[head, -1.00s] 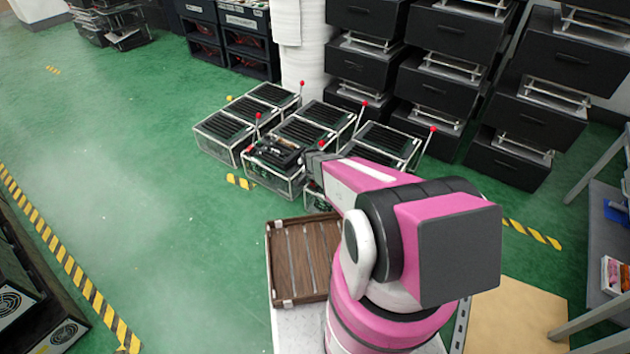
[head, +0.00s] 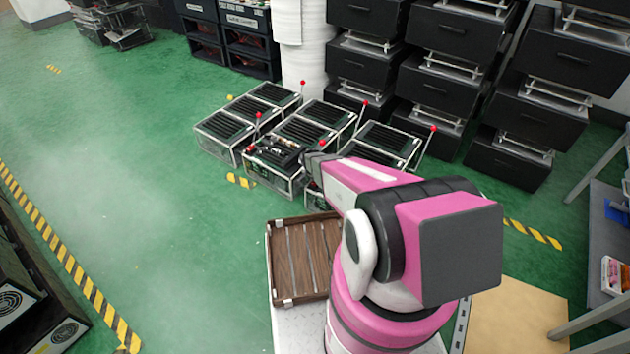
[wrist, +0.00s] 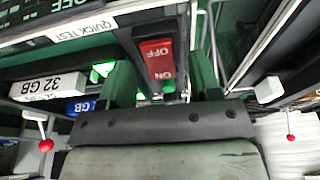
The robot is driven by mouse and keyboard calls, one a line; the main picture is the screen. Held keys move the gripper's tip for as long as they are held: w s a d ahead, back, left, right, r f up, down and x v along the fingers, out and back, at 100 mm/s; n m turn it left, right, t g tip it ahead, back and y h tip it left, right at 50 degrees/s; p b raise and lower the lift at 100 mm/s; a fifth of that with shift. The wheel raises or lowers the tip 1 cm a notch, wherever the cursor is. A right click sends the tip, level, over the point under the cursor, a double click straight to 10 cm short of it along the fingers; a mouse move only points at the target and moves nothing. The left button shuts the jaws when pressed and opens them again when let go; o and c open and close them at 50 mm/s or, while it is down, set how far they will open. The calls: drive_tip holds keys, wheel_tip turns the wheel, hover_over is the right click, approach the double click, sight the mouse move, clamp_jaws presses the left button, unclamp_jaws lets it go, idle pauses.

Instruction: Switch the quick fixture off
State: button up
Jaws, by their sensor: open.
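The quick fixture carries a white "QUICK TEST" label (wrist: 84,30) in the wrist view, upside down. Below the label is a red rocker switch (wrist: 157,58) marked OFF and ON, with OFF higher in the picture. My gripper (wrist: 163,72) is open, with one green finger on each side of the switch. I cannot tell whether a finger touches it, nor which way the rocker is pressed. In the head view my arm reaches to the front fixture box (head: 278,180), and my fingertips cannot be made out there.
Green lights, a "32 GB" label (wrist: 47,87) and a blue part (wrist: 80,106) lie left of the switch. Levers with red knobs stand around, one at left (wrist: 46,145) and one at right (wrist: 291,138). A wooden tray (head: 306,262) is nearer my base. Open green floor lies left.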

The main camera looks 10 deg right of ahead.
drive_tip(key=v, duration=1)
drive_tip(key=shift+r, duration=0.2)
drive_tip(key=s+d+r+n+g+y, duration=0.1)
drive_tip(key=s+r+n, duration=0.3)
drive_tip(key=s+r, duration=0.5)
drive_tip(key=s+d+r+n+g+y, duration=0.1)
drive_tip(key=s+r+n, duration=0.4)
drive_tip(key=s+r, duration=0.5)
wheel_tip(320, 180, up, 6)
drive_tip(key=shift+s+d+f, duration=0.2)
drive_tip(key=shift+d+f, duration=0.05)
drive_tip(key=shift+d, duration=0.3)
